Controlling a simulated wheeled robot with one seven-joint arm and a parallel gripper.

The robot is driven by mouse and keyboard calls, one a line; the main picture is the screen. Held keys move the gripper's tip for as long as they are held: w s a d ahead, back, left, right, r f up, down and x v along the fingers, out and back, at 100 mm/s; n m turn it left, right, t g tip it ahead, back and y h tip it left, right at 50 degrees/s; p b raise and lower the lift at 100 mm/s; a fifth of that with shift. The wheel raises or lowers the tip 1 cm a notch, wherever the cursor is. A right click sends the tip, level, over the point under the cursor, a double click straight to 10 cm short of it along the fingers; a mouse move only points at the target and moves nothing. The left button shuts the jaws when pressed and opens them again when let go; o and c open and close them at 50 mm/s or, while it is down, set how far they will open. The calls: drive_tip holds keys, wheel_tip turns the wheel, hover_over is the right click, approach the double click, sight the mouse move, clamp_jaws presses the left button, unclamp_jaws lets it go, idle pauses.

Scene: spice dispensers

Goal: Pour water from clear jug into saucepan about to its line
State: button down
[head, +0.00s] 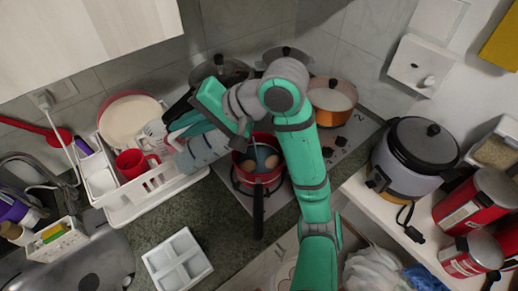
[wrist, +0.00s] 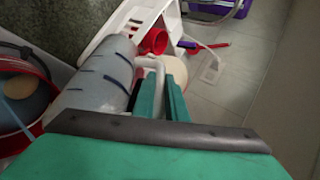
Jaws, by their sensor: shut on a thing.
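My gripper (head: 187,122) is shut on the handle of the clear jug (head: 203,150). The jug is greyish with dark marks on its side and lies tilted nearly on its side, its mouth end toward the red saucepan (head: 239,161). In the wrist view the jug (wrist: 98,78) is left of the gripper fingers (wrist: 162,100), beside the saucepan (wrist: 45,128). The saucepan stands on the stove, its black handle toward the front. Inside it are bluish liquid and brown rounded shapes. A thin pale blue streak shows over it; I cannot tell surely whether it is falling water. The saucepan's line is not distinguishable.
A white dish rack (head: 135,208) with a red mug (head: 131,162) and plates stands left of the jug. An orange pot (head: 331,103) and dark pots are behind the saucepan. A white divided tray (head: 177,263) sits front left. A rice cooker (head: 413,160) stands right.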

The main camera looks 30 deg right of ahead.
drive_tip(key=shift+a, duration=0.1)
drive_tip(key=shift+s+d, duration=0.1)
drive_tip(key=shift+d, duration=0.4)
drive_tip(key=shift+a+p, duration=0.3)
drive_tip(key=shift+d, duration=0.15)
drive_tip(key=shift+r, duration=0.1)
idle(0.9)
